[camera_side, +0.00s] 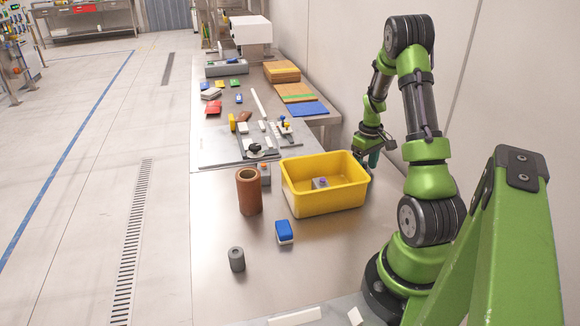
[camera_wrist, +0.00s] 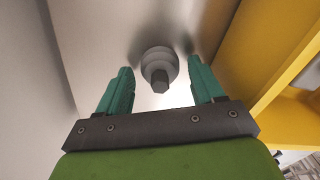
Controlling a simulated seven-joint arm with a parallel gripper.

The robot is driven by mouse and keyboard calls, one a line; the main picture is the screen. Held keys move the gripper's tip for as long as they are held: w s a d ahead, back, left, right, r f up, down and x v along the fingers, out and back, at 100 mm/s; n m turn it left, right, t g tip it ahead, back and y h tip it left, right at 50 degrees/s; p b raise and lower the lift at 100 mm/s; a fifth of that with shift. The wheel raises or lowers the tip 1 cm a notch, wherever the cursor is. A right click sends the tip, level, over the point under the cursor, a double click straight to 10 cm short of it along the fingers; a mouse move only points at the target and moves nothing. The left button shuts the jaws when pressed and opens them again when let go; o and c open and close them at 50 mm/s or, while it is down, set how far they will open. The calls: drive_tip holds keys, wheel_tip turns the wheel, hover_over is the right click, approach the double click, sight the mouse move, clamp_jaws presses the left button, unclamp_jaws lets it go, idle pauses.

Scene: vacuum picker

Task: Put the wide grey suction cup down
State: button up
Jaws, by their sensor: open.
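The wide grey suction cup (camera_wrist: 158,62) shows in the wrist view, with round stepped discs and a darker hexagonal stub facing the camera. It appears to rest on the pale metal surface. My gripper (camera_wrist: 160,74) is open, with one teal finger on each side of the cup and a visible gap to both. In the side view my gripper (camera_side: 373,158) is low behind the right end of the yellow bin (camera_side: 328,198). The cup is hidden there by the bin and my arm.
The yellow bin wall (camera_wrist: 278,62) rises close on the right in the wrist view. In the side view, a brown cylinder (camera_side: 249,192), a blue-and-white block (camera_side: 284,232) and a grey cylinder (camera_side: 237,260) stand on the table. A wall runs behind my gripper. The front table is mostly clear.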

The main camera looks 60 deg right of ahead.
sight(365, 163)
wheel_tip(365, 163, up, 12)
drive_tip(key=w+a+r+t, duration=0.1)
drive_tip(key=w+a+r, duration=0.3)
drive_tip(key=w+a, duration=0.15)
drive_tip(key=w+a+r+t, duration=0.1)
drive_tip(key=a+r, duration=0.1)
drive_tip(key=a, duration=0.4)
drive_tip(key=w+a+r+t, duration=0.1)
drive_tip(key=w+a+r, duration=0.15)
drive_tip(key=a, duration=0.45)
drive_tip(key=s+a+r+t+y, duration=0.1)
drive_tip(key=s+a+t, duration=0.1)
drive_tip(key=a, duration=0.8)
drive_tip(key=s+a+r+t+y, duration=0.1)
drive_tip(key=s+a, duration=0.3)
drive_tip(key=a, duration=0.6)
drive_tip(key=shift+s+a+r+n+t, duration=0.2)
drive_tip(key=shift+a+r+n+t, duration=0.15)
drive_tip(key=shift+t, duration=0.25)
